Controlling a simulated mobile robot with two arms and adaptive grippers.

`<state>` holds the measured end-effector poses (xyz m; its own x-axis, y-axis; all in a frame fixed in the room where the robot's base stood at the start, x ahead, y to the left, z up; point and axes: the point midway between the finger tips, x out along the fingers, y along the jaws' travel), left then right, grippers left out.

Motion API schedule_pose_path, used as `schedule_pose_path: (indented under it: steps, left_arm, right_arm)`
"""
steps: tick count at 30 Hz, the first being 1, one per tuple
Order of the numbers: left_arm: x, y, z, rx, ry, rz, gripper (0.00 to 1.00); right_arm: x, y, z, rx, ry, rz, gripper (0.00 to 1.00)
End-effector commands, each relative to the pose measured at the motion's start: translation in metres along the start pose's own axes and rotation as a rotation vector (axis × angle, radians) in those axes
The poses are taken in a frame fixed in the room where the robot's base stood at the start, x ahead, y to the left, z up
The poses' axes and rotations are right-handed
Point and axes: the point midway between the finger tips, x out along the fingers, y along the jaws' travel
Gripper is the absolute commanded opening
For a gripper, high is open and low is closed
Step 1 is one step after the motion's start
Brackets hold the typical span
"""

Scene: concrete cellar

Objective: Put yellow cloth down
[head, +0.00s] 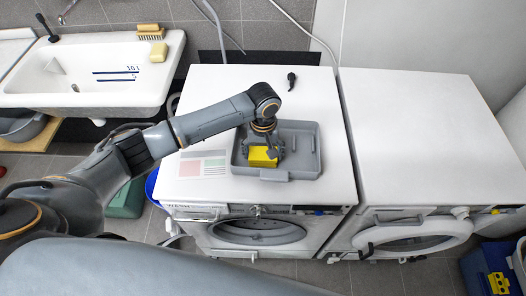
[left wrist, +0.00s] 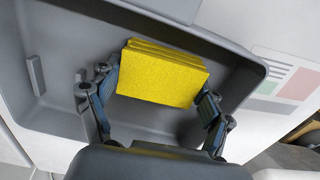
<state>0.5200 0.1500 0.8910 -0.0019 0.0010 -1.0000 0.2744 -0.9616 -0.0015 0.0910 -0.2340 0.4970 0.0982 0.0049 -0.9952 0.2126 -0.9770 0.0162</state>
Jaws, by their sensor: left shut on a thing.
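The yellow cloth (head: 262,158) is a thick folded block; it also shows in the left wrist view (left wrist: 160,76). My left gripper (head: 267,150) is shut on it, with one finger at each side of the cloth in the left wrist view (left wrist: 158,98). The cloth is inside the outline of the shallow grey tray (head: 318,150), towards its left part. The tray also shows in the left wrist view (left wrist: 60,122). Whether the cloth touches the tray floor I cannot tell. My right gripper is not in view.
The tray lies on the left white washing machine (head: 320,105). A printed sheet (head: 203,163) is left of it and a small black object (head: 291,80) behind it. The right machine's top (head: 425,120) is clear. A sink (head: 95,75) stands at the left with a brush (head: 150,32) and a yellow sponge (head: 159,52).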

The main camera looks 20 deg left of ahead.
Motion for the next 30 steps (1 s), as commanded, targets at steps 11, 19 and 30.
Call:
schedule_pose_path:
  steps: [11,19,30]
  left_arm:
    - [0.003,0.0,0.0,-0.001,0.0,0.0,1.0]
    - [0.002,0.0,0.0,-0.001,0.0,0.0,1.0]
    - [-0.037,0.0,-0.001,-0.001,0.004,0.003,1.0]
  right_arm:
    - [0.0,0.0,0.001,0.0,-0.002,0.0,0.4]
    - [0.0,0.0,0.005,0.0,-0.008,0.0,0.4]
    - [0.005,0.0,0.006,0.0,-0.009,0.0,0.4]
